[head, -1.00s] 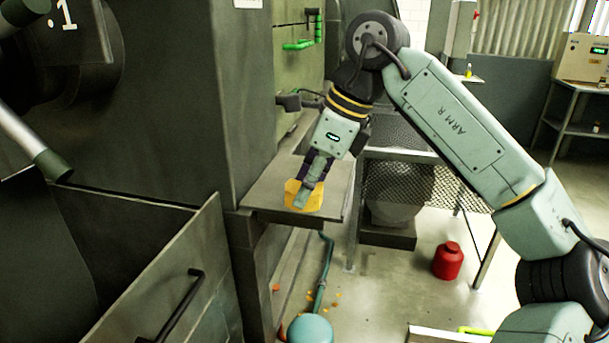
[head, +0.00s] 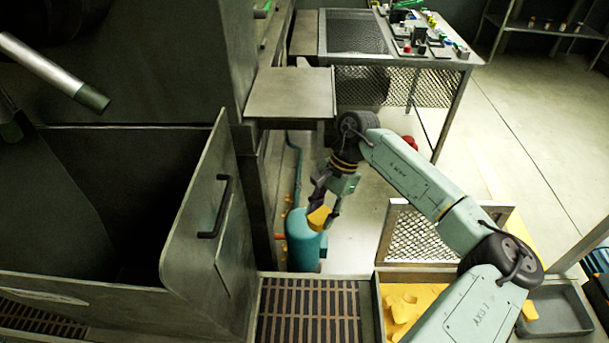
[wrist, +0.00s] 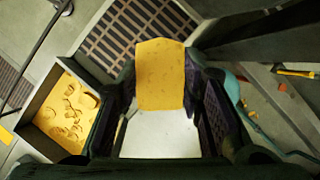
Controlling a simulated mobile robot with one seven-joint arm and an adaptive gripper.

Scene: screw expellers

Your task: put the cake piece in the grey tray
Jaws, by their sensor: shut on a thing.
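The cake piece (head: 317,219) is a yellow-orange slab. My gripper (head: 325,206) is shut on it and holds it in the air in front of a teal cylinder. In the wrist view the cake piece (wrist: 160,80) stands between the two dark fingers, clear of other things. The grey tray (head: 568,322) is a shallow dark tray at the lower right of the head view, well to the right of my gripper. A yellow piece (head: 529,311) shows at its left side; my arm hides part of that area.
A bin of yellow pieces (head: 382,311) with a mesh panel (head: 412,242) behind it lies between my gripper and the tray. It also shows in the wrist view (wrist: 40,98). A floor grating (head: 305,318) and a metal door with a handle (head: 213,205) are to the left.

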